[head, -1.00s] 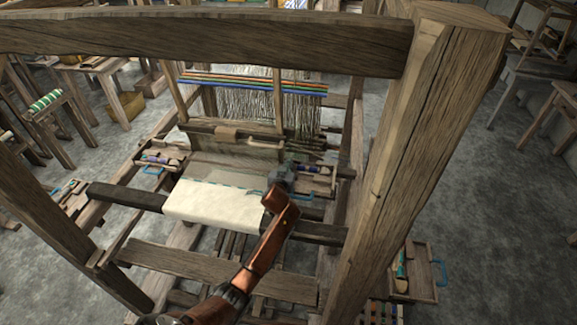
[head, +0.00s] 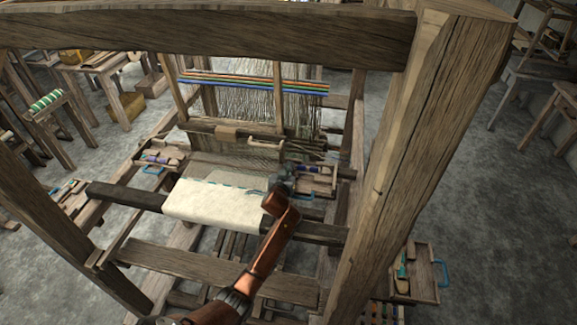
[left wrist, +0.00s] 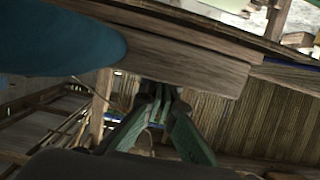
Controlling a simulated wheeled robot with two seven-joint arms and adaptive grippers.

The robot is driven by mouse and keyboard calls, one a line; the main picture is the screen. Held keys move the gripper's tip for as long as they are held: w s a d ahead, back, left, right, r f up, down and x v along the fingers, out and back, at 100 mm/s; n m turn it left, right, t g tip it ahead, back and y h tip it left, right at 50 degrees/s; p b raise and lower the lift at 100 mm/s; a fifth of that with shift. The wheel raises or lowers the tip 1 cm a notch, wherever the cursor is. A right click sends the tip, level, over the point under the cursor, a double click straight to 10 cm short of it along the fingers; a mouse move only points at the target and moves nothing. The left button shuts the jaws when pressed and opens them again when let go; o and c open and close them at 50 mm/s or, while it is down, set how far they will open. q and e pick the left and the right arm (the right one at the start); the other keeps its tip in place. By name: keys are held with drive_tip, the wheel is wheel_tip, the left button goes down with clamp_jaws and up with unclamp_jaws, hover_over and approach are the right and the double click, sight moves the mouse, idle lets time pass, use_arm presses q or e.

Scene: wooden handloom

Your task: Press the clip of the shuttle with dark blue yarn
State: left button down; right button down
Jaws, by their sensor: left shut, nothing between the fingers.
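My left gripper (head: 284,183) is over the right part of the loom, beside the right end of the cloth, and partly hidden by my arm. In the left wrist view its green fingers (left wrist: 160,92) are shut with nothing between them, their tips close to a wooden plank (left wrist: 190,62). A rounded blue surface (left wrist: 55,40) fills the upper left there, very close; I cannot tell what it is. In the head view, a small shuttle with dark blue or purple yarn (head: 309,169) lies in the box right of the gripper. Its clip is too small to make out. My right gripper is not in view.
White cloth (head: 212,203) covers the front beam. A second shuttle box (head: 160,159) is at the left. The thick right post (head: 400,170) and top beam (head: 210,38) frame the space. A tray with a blue handle (head: 424,275) is at lower right.

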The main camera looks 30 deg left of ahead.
use_arm(q)
wheel_tip(320, 180, up, 4)
drive_tip(key=p, duration=0.4)
drive_tip(key=shift+w, duration=0.1)
drive_tip(key=v, duration=1)
